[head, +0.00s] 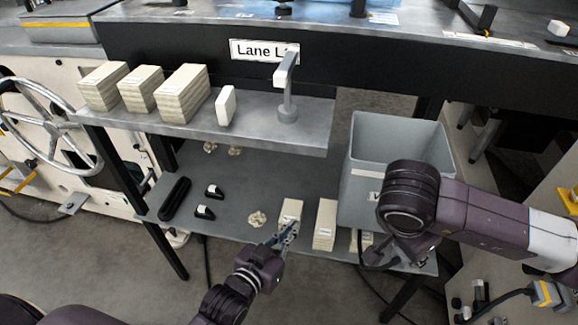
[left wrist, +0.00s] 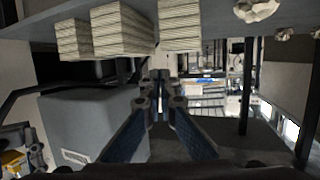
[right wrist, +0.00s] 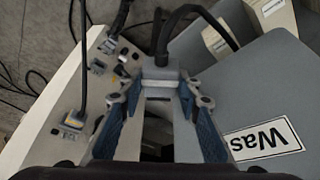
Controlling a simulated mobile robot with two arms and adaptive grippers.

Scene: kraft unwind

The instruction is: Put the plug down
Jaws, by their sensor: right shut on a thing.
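The plug (right wrist: 158,84) is a grey block with a black cable leaving its far end, in the right wrist view. My right gripper (right wrist: 158,92) is shut on it, with a blue-padded finger on each side. In the head view my right wrist hides the plug, and a black cable loops beside the grey bin. My left gripper (head: 287,232) is beside a beige stack on the lower shelf. Its fingertips (left wrist: 160,78) are together with nothing visible between them in the left wrist view.
The grey bin (head: 400,130) labelled "Was…" in the right wrist view stands close to my right arm. A pale panel (right wrist: 75,85) with sockets and another plug (right wrist: 73,120) lies left there. Beige stacks (head: 183,93) stand on the upper shelf (head: 255,120). The lower shelf (head: 285,180) has bare room.

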